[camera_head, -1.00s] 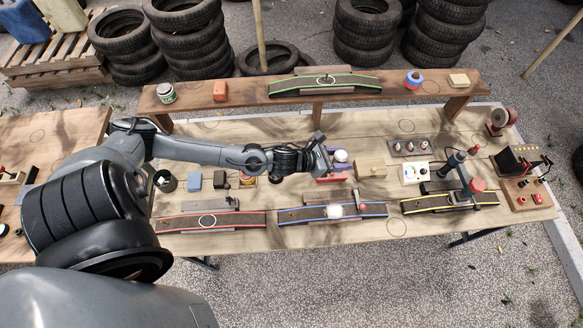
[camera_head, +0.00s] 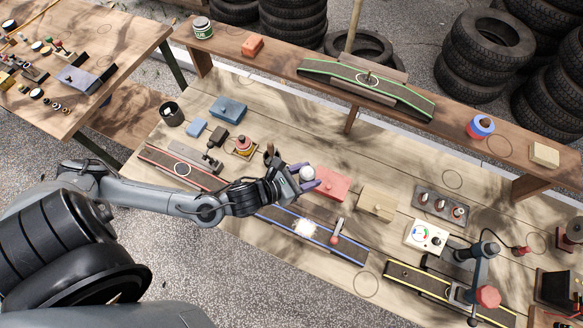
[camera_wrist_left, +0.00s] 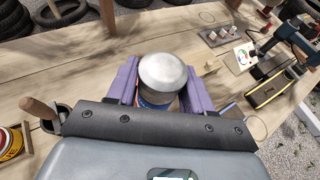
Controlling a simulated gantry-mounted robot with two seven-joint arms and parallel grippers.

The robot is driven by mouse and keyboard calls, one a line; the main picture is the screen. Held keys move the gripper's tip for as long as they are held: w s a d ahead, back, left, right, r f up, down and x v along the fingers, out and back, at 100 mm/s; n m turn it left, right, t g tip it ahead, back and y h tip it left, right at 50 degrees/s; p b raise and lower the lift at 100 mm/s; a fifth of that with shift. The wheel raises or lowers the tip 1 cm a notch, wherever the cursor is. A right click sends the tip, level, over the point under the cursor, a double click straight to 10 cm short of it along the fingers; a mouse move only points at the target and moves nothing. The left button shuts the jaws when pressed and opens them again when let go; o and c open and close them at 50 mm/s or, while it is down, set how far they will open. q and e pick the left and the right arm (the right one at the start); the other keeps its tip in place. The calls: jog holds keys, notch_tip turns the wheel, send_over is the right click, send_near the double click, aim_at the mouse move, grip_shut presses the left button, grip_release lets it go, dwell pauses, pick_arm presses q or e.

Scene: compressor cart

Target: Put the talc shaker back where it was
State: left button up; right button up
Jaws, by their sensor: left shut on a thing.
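The talc shaker (camera_head: 307,172) shows a pale round top between the purple fingers of my left gripper (camera_head: 304,184). In the left wrist view my left gripper (camera_wrist_left: 161,88) is shut on the shaker (camera_wrist_left: 163,73), one finger on each side. There the shaker has a silvery domed cap and a coloured body, mostly hidden by the cap and fingers. The gripper is over the workbench (camera_head: 262,176), close to a red block (camera_head: 329,184). I cannot tell whether the shaker touches the bench. My right gripper is not in view.
A blue-edged strip (camera_head: 343,254) with a white patch (camera_head: 305,228) lies in front of the gripper. A wooden block (camera_head: 377,203) stands right of the red block. Drawn circles mark the bench, one near the front (camera_head: 366,285). A raised shelf (camera_head: 283,62) runs behind.

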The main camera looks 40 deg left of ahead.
aim_at(300, 180)
pick_arm(q)
jog(key=f, duration=0.1)
jog(key=s+f+b, duration=0.1)
jog(key=shift+d+f, duration=0.2)
jog(key=shift+f, duration=0.15)
jog(key=shift+w+a+f, duration=0.1)
jog(key=shift+a+f, duration=0.6)
jog(key=shift+a, duration=0.25)
jog(key=shift+w+a+f+b, duration=0.25)
jog(key=shift+w+a+f, duration=0.95)
jog(key=shift+f, duration=0.5)
jog(key=shift+w+a+f+b, duration=0.25)
jog(key=shift+w+a+f, duration=0.7)
jog(key=shift+a+f, duration=0.55)
jog(key=shift+w+a+f+b, duration=0.25)
jog(key=shift+w+a+f, duration=0.85)
jog(key=shift+f, duration=0.75)
jog(key=shift+a, duration=0.1)
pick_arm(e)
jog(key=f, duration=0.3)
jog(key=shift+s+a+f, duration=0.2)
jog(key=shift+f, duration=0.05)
pick_arm(q)
jog(key=shift+f, duration=0.1)
jog(key=o, duration=1.1)
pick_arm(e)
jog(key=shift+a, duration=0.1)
